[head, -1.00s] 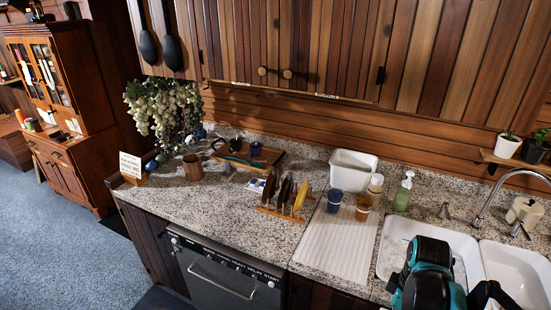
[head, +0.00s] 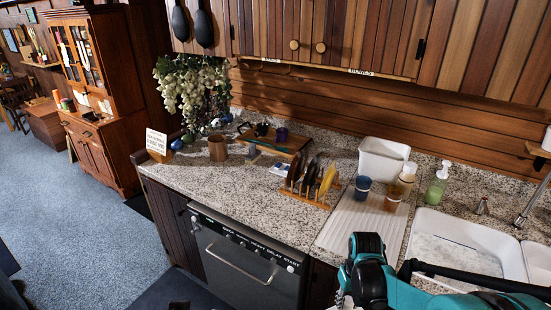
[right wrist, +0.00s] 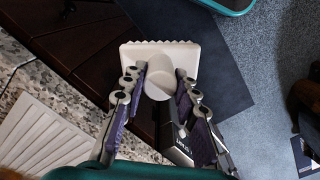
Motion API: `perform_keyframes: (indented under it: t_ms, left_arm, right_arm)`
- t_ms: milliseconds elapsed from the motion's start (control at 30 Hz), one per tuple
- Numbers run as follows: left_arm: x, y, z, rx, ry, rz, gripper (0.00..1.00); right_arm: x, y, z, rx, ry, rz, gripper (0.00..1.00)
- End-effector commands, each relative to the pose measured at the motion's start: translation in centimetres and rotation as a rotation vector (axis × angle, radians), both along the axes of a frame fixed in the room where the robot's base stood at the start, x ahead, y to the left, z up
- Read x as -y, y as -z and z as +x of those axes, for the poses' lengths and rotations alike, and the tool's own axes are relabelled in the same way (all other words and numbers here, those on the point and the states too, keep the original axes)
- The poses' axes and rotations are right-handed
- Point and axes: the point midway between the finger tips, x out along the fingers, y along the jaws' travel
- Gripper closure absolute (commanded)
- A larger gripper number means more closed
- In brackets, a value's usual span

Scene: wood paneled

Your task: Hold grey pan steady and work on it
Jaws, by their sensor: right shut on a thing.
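I cannot pick out a grey pan in either view. My right gripper (right wrist: 160,88) is shut on a white object (right wrist: 184,53) with a wide, toothed edge and a rounded stub, which sits between the fingers. The object is held out over the dark floor mat, in front of the cabinets. In the head view my right arm comes up at the bottom right, and only a sliver of its gripper (head: 341,299) shows at the lower edge; the white object is hidden there. My left gripper is in neither view.
The granite counter (head: 235,185) holds a plate rack (head: 305,192), cups, a white tub (head: 382,160), a soap bottle (head: 437,185) and a ribbed drainboard (head: 350,222). A white sink (head: 450,232) is at right. The dishwasher (head: 245,262) front is below. Blue carpet (head: 80,210) lies open at left.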

Motion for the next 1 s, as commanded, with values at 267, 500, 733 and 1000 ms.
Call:
perform_keyframes:
  t_ms: [267,500,733,1000]
  left_arm:
    - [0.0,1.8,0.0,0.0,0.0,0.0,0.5]
    - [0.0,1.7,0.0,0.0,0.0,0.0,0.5]
    - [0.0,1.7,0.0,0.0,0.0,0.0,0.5]
    - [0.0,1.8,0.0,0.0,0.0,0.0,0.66]
  right_arm:
    - [-3.4,4.2,1.6,0.0,0.135,0.0,1.0]
    - [-3.4,4.1,1.6,0.0,0.142,0.0,1.0]
    - [-3.4,0.8,2.1,0.0,0.141,0.0,1.0]
    - [-3.4,-1.7,2.2,0.0,0.141,0.0,1.0]
